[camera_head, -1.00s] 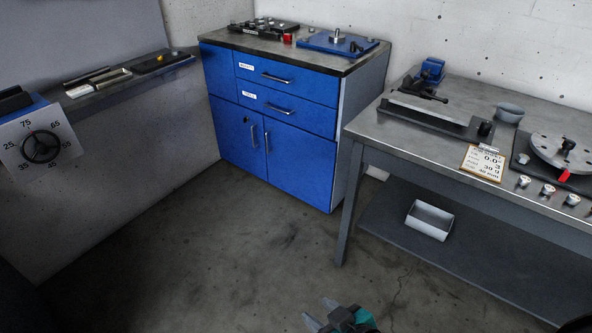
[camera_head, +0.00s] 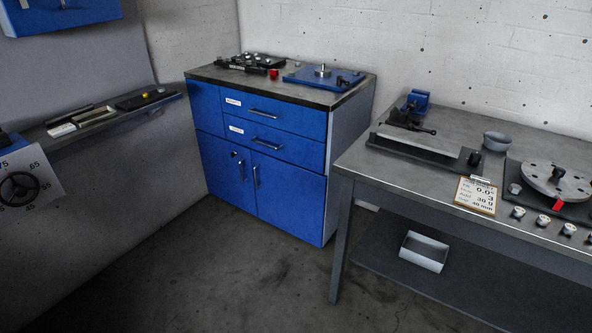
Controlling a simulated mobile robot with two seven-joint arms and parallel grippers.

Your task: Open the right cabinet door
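The blue cabinet (camera_head: 262,155) stands against the back wall, with two labelled drawers above two doors. Its right door (camera_head: 291,204) is shut flush, with a vertical metal handle (camera_head: 256,177) near its left edge. The left door (camera_head: 226,178) is also shut, with its own handle (camera_head: 242,170) and a small dark lock near its top. Neither of my grippers shows in the head view.
A grey workbench (camera_head: 350,164) stands at right, its front leg near the cabinet's right side. A white bin (camera_head: 424,252) sits on its lower shelf. A narrow ledge (camera_head: 114,118) runs along the left wall. The floor (camera_head: 215,270) before the cabinet is clear.

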